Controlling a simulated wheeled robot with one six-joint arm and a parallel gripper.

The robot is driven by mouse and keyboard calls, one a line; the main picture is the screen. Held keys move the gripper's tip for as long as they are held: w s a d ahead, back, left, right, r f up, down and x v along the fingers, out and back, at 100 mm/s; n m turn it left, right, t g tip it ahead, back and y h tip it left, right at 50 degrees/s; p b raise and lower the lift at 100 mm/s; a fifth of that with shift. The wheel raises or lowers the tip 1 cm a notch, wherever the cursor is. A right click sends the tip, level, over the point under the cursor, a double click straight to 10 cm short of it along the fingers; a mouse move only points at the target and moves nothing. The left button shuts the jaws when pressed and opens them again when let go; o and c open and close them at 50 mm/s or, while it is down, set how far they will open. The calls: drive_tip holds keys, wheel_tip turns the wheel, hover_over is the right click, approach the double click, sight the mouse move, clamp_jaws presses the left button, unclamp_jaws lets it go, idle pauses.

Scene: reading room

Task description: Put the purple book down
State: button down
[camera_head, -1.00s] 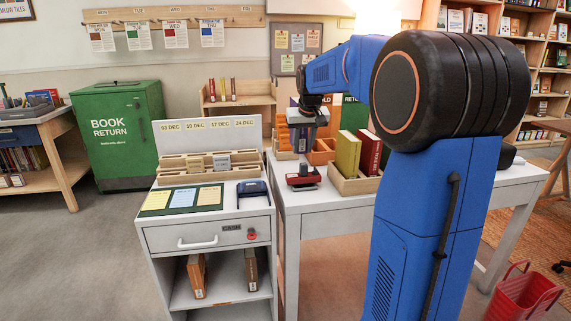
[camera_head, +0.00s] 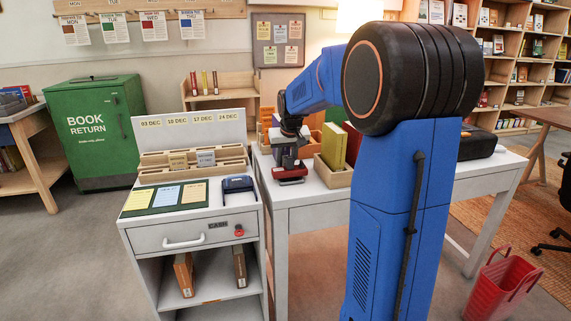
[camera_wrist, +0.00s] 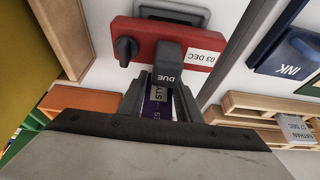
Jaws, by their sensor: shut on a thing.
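The purple book (camera_wrist: 157,97) shows in the wrist view as a narrow purple strip with pale lettering between my two fingers; most of it is hidden. My gripper (camera_wrist: 160,103) is shut on it. In the head view my gripper (camera_head: 291,128) points down over the white table (camera_head: 310,195), just behind the red date stamp (camera_head: 290,174). In the wrist view the red stamp (camera_wrist: 150,45), with its grey DUE arm and 03 DEC label, lies just past the fingertips. I cannot tell whether the book touches the stamp or the table.
A wooden box (camera_head: 333,176) with an olive book and a red book stands right of the stamp. Left are the grey cart (camera_head: 190,215) with wooden card racks and a blue ink pad (camera_head: 238,185). Orange trays (camera_head: 310,148) stand behind. Open floor lies left.

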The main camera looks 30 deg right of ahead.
drive_tip(key=shift+f, duration=0.25)
drive_tip(key=shift+f, duration=0.1)
drive_tip(key=c, duration=1.3)
unclamp_jaws()
drive_tip(key=v, duration=1.2)
drive_tip(key=s+a+f+n, duration=0.1)
drive_tip(key=s+a+f, duration=0.3)
drive_tip(key=s, duration=0.7)
drive_tip(key=s+a+f+n, duration=0.1)
drive_tip(key=s+a+f, duration=0.4)
drive_tip(key=s, duration=0.7)
drive_tip(key=s+a+f+n+y, duration=0.1)
drive_tip(key=s+a+f, duration=0.3)
drive_tip(key=s+a, duration=0.4)
drive_tip(key=shift+s+a+f, duration=0.1)
drive_tip(key=shift+s+f, duration=0.1)
drive_tip(key=shift+s, duration=0.9)
drive_tip(key=shift+s+a+f, duration=0.1)
drive_tip(key=shift+s+f, duration=0.1)
drive_tip(key=shift+s, duration=0.85)
